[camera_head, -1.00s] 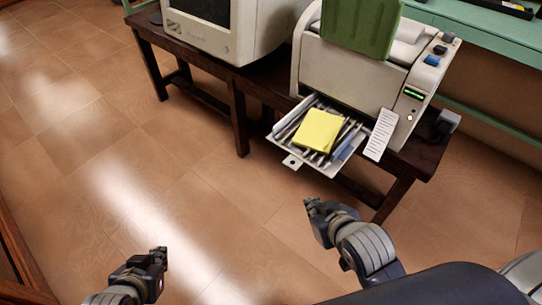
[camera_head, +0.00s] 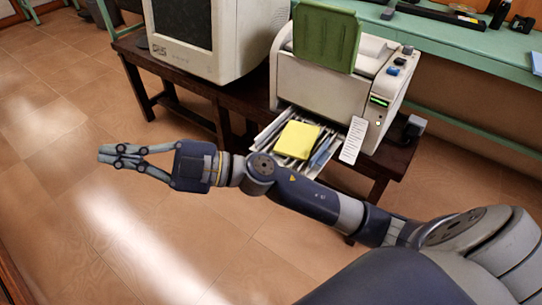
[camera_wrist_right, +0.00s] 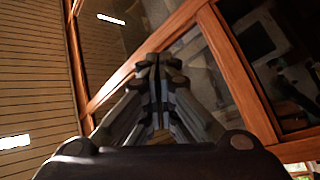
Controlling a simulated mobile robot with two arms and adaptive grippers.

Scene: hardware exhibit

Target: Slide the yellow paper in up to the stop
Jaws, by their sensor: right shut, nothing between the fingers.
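The yellow paper (camera_head: 298,139) lies on other papers in the pulled-out tray (camera_head: 266,142) at the front of a beige printer (camera_head: 322,84). My right arm crosses in front of the tray and hides its near edge. My right gripper (camera_head: 101,154) is shut and empty, out over the floor well to the left of the tray. In the right wrist view the shut fingers (camera_wrist_right: 157,62) point at a wooden frame with glass panes. My left gripper is not in the head view now.
A beige monitor (camera_head: 216,38) stands left of the printer on a dark wooden table (camera_head: 138,50). A green flap (camera_head: 325,36) stands up on the printer. A white printed slip (camera_head: 353,140) hangs at its front right. The tiled floor on the left is clear.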

